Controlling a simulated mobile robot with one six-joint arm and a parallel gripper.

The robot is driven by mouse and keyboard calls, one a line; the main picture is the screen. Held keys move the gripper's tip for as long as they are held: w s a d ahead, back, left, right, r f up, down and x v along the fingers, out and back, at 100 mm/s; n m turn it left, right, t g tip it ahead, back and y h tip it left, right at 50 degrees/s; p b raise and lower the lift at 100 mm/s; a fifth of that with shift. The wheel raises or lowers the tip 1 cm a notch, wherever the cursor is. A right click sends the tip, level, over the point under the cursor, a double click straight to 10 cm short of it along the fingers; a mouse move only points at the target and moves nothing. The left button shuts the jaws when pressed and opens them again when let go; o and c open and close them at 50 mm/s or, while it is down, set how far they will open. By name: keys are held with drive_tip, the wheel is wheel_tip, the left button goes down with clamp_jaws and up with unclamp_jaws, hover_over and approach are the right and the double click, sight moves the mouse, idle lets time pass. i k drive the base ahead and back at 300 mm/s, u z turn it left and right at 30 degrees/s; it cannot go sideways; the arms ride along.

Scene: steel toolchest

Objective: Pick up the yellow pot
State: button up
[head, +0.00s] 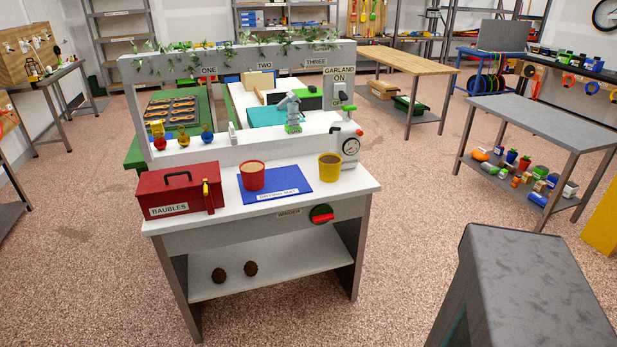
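A red pot (252,177) with tan contents stands on the mat, to the left of the yellow pot. My gripper is not in view.
A red box labelled BAUBLES (165,193) stands at the bench's left. A raised white shelf with small baubles (207,136) runs behind the pots. Speckled floor (400,215) is free to the right.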

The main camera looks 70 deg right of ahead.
sight(330, 168)
drive_tip(key=u, duration=1)
drive_tip(key=k, duration=0.75)
drive_tip(key=z, duration=1.65)
